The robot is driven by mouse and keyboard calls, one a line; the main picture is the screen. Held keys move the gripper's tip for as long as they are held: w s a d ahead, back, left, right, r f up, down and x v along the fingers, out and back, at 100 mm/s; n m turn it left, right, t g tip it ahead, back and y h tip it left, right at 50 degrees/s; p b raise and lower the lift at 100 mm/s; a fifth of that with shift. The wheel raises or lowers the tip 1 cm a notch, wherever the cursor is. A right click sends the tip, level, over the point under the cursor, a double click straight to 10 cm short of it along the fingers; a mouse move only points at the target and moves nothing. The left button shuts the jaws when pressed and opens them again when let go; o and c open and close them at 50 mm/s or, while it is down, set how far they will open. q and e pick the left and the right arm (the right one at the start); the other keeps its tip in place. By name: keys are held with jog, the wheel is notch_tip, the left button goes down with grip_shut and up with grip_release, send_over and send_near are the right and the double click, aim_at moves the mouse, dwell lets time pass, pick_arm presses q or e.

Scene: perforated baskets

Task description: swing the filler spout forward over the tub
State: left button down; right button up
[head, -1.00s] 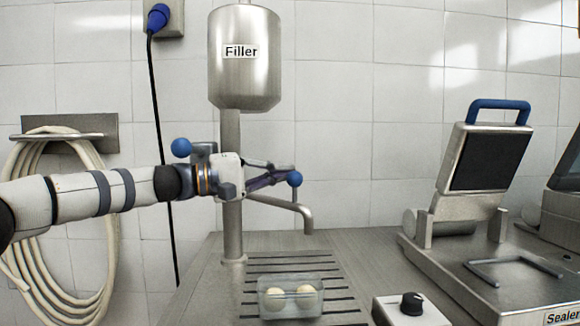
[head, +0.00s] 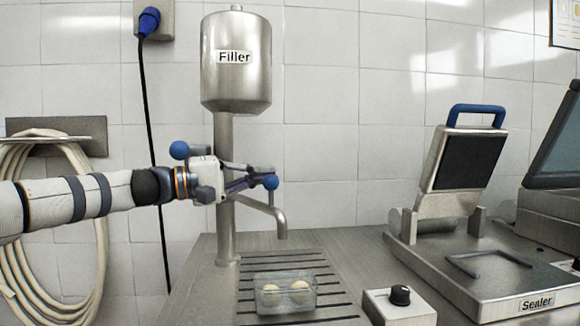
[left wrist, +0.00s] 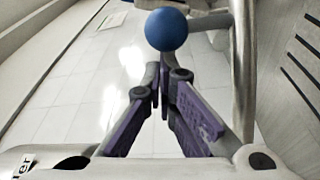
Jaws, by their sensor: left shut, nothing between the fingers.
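The steel filler (head: 235,75) stands on a vertical column. Its bent spout (head: 262,208) reaches right from the column, with its outlet turned down. The outlet shows above and behind the clear tub (head: 286,306), which holds two pale round pieces; I cannot tell whether they line up in depth. A blue knob (head: 271,182) stands above the spout and also shows in the left wrist view (left wrist: 166,29). My left gripper (head: 258,178) is shut and empty, its fingertips close beside this knob; contact is unclear. The gripper partly hides the column. My right gripper is not in view.
The tub sits on a slatted drain area (head: 258,318) of the steel counter. A control box with a black dial (head: 399,296) is right of it. The sealer (head: 470,255) stands open farther right. A coiled hose (head: 90,230) hangs left.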

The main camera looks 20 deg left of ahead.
pick_arm(q)
jog(key=v, duration=1.2)
